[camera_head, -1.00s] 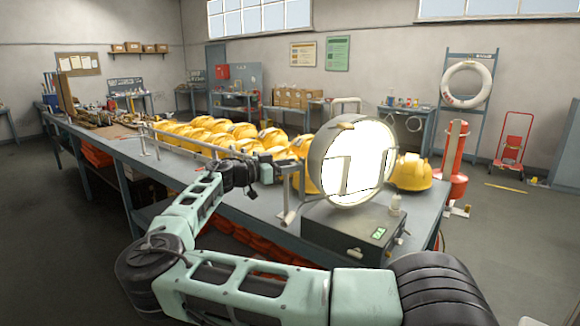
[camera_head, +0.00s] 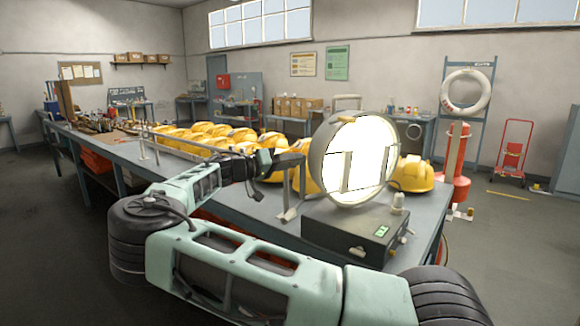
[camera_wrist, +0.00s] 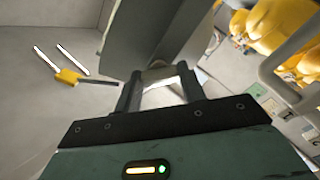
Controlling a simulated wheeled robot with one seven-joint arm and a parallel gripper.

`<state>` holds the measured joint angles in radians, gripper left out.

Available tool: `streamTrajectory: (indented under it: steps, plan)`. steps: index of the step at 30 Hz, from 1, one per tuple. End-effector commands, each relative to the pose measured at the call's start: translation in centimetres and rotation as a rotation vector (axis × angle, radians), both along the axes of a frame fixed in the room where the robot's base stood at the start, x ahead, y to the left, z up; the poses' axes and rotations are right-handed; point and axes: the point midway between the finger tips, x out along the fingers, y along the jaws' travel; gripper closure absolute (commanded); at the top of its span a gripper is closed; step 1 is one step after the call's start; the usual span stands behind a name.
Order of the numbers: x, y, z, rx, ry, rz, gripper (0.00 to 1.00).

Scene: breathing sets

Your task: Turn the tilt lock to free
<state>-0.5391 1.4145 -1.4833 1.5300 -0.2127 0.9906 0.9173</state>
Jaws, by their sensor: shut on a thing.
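A round lamp (camera_head: 320,160) with a bright white face stands on a dark box (camera_head: 345,232) at the near end of the bench. My gripper (camera_head: 298,160) is at the lamp's left side, near the upright of its mount. In the wrist view my gripper (camera_wrist: 160,90) has its two dark fingers on either side of a small part at the lamp, and is shut on it. That part appears to be the tilt lock, but the fingers and the grey lamp housing (camera_wrist: 172,40) hide most of it. Its setting cannot be read.
A metal rail (camera_head: 215,150) runs along the bench (camera_head: 125,160).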

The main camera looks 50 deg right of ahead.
Motion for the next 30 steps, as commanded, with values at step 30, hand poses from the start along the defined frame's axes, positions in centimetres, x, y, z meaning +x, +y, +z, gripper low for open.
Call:
streamTrajectory:
  steps: [30]
  plan:
    - [0.16, -0.06, -0.11, 0.299, 0.717, 0.003, 0.83]
